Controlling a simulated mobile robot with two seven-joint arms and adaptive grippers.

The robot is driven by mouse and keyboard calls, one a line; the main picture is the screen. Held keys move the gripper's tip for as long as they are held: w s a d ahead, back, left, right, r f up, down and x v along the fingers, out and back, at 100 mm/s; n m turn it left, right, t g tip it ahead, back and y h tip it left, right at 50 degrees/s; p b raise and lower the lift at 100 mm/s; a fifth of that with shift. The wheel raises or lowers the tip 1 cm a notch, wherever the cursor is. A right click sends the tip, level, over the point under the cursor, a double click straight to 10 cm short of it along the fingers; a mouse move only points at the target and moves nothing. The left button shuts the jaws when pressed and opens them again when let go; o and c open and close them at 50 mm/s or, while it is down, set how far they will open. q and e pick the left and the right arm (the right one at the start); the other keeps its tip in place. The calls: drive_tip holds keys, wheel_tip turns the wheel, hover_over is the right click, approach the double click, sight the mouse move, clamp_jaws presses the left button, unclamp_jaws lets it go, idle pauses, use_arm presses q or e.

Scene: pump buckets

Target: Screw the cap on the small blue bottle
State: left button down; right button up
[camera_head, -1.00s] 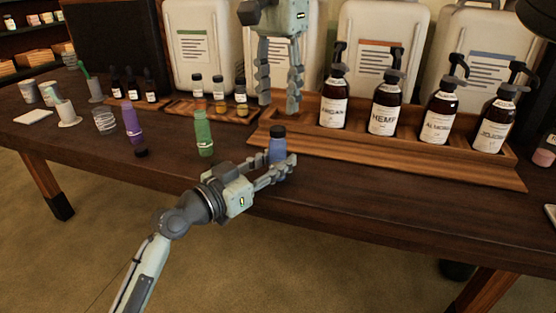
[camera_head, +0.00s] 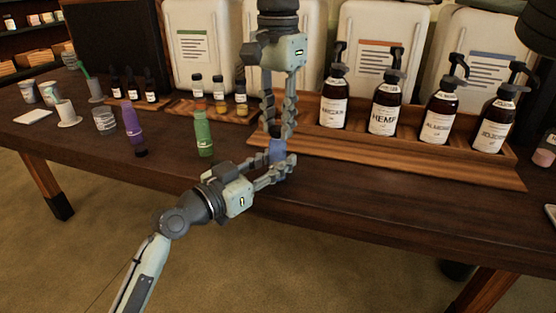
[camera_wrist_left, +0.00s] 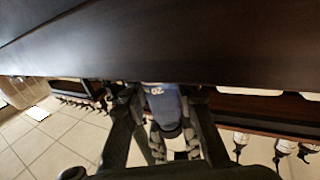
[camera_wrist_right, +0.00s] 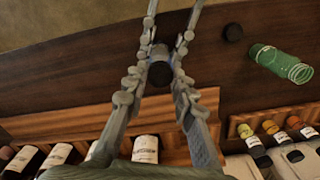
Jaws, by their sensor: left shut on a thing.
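The small blue bottle (camera_head: 277,151) stands upright near the table's front edge, with my left gripper (camera_head: 284,166) shut on it. The left wrist view shows its blue body (camera_wrist_left: 164,104) between the left fingers. A dark cap (camera_wrist_right: 160,73) sits at the top of the bottle in the right wrist view; I cannot tell how tightly it is seated. My right gripper (camera_head: 277,128) points straight down above the left one. Its fingers are open on both sides of the cap, which they mostly hide in the head view.
A green bottle (camera_head: 203,136) and a purple bottle (camera_head: 132,123) stand to the left. A loose black cap (camera_head: 141,153) lies by the purple one, another (camera_wrist_right: 233,32) near the green one. A wooden tray (camera_head: 400,160) with pump bottles is close behind and right.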

clamp_jaws()
drive_tip(key=m, duration=1.9)
drive_tip(key=shift+m, duration=0.4)
drive_tip(key=m, duration=0.4)
drive_tip(key=shift+m, duration=0.4)
drive_tip(key=o, duration=0.9)
unclamp_jaws()
drive_tip(key=shift+c, duration=0.2)
